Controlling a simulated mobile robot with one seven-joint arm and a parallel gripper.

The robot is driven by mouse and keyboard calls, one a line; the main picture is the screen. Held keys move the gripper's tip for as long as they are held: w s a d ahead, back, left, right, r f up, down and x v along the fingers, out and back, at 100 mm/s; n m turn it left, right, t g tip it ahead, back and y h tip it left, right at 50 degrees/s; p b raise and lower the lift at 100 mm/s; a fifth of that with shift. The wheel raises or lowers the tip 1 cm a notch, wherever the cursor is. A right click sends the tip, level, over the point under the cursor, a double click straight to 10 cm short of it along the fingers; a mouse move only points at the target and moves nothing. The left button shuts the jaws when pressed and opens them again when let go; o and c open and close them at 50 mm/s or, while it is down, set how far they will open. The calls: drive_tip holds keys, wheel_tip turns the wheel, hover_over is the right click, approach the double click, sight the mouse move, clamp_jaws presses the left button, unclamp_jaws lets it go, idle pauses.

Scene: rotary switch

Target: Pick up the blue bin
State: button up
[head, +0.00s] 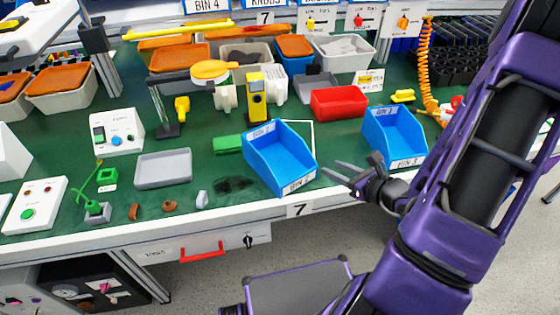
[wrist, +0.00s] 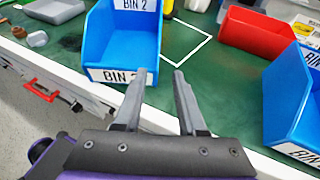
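A blue open-topped bin (head: 272,165) labelled BIN 2 stands near the table's front edge, slightly turned. It also shows in the wrist view (wrist: 118,45), with its labelled front lip towards me. It appears empty. A second blue bin (head: 393,140) labelled BIN 3 stands to its right, and its side shows at the right of the wrist view (wrist: 290,95). My gripper (head: 330,168) is open and empty, between the two bins near the front edge. In the wrist view its fingertips (wrist: 158,78) lie just in front of and right of BIN 2's front lip, apparently apart from it.
The green table (head: 340,135) has a white outlined square (wrist: 188,42) behind BIN 2. A red bin (head: 339,103) stands behind and between the blue bins. A grey tray (head: 163,169) lies left. A drawer with a red handle (head: 201,255) is below the front edge.

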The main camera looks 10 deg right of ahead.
sight(312, 159)
drive_tip(key=x, duration=0.9)
drive_tip(key=shift+w+a+f+b, duration=0.1)
drive_tip(key=shift+w+f+b, duration=0.1)
drive_tip(key=shift+w+b, duration=0.15)
drive_tip(key=x, duration=0.5)
drive_tip(key=shift+w+a+r, duration=0.15)
drive_tip(key=shift+a+r, duration=0.1)
drive_tip(key=shift+r, duration=0.05)
clamp_jaws()
idle(0.5)
